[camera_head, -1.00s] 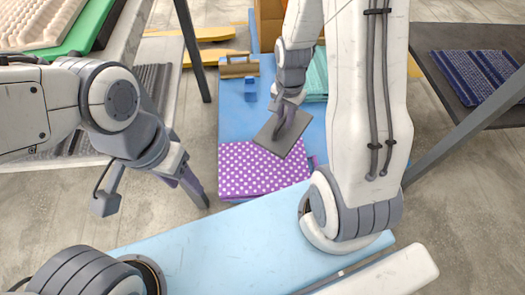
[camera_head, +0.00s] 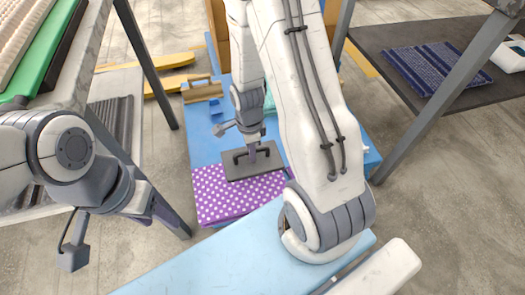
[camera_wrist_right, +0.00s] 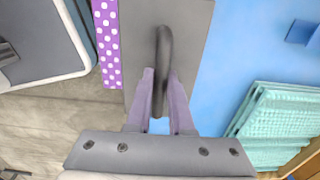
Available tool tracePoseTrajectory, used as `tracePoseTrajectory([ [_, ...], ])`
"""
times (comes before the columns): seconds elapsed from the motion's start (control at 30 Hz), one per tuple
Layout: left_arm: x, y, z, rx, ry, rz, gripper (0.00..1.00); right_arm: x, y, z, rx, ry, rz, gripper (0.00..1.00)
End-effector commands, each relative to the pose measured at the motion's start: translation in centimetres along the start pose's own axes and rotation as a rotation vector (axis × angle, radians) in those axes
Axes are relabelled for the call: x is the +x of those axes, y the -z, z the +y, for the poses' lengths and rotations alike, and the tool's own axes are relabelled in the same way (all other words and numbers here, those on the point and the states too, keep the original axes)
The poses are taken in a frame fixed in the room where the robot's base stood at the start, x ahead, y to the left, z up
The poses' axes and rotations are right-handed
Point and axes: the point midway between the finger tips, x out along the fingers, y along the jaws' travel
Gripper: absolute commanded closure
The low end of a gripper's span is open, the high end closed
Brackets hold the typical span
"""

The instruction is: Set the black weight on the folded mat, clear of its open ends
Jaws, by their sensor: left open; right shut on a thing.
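The folded mat (camera_head: 228,200) is purple with white dots and lies on the blue surface in the head view; its edge also shows in the right wrist view (camera_wrist_right: 107,45). The black weight (camera_head: 238,167) is a flat dark plate with a bar handle. My right gripper (camera_head: 252,152) is shut on that handle, and the plate overlaps the far part of the mat in the head view. I cannot tell whether it touches the mat. The weight fills the middle of the right wrist view (camera_wrist_right: 190,60). My left gripper (camera_head: 185,232) is open and empty, left of the mat.
A blue block (camera_head: 214,106) and a wooden piece (camera_head: 202,90) lie farther back on the blue surface. Folded teal cloth (camera_wrist_right: 285,120) shows in the right wrist view. A dark shelf with a blue woven mat (camera_head: 437,67) stands at the right.

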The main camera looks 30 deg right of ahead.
Motion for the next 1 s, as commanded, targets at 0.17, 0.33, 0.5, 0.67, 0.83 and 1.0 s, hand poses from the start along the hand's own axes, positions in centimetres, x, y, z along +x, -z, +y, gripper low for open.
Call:
tracePoseTrajectory([
  [0.17, 1.6, -0.1, -0.1, 0.0, 0.0, 0.0, 0.5, 2.2, -3.2, -0.9, -0.006, 0.002, -0.001, 1.0],
  [0.33, 2.2, -0.1, -0.2, 0.0, 0.0, 0.0, 0.5, 3.0, -4.9, -1.4, -0.003, 0.003, -0.001, 1.0],
  [0.5, 2.4, -0.1, -0.2, 0.0, 0.0, 0.0, 0.5, 3.4, -5.3, -1.4, 0.0, 0.002, -0.001, 1.0],
  [0.67, 3.6, -0.2, -0.3, 0.0, 0.0, 0.0, 0.5, 5.3, -5.2, -1.4, 0.0, 0.0, 0.0, 1.0],
  [0.83, 4.8, -0.2, -0.3, 0.0, 0.0, 0.0, 0.5, 7.2, -5.2, -1.5, 0.0, 0.002, -0.001, 1.0],
  [1.0, 4.6, -0.2, -0.3, 0.0, 0.0, 0.0, 0.5, 7.1, -5.2, -1.5, -0.001, 0.003, -0.001, 1.0],
])
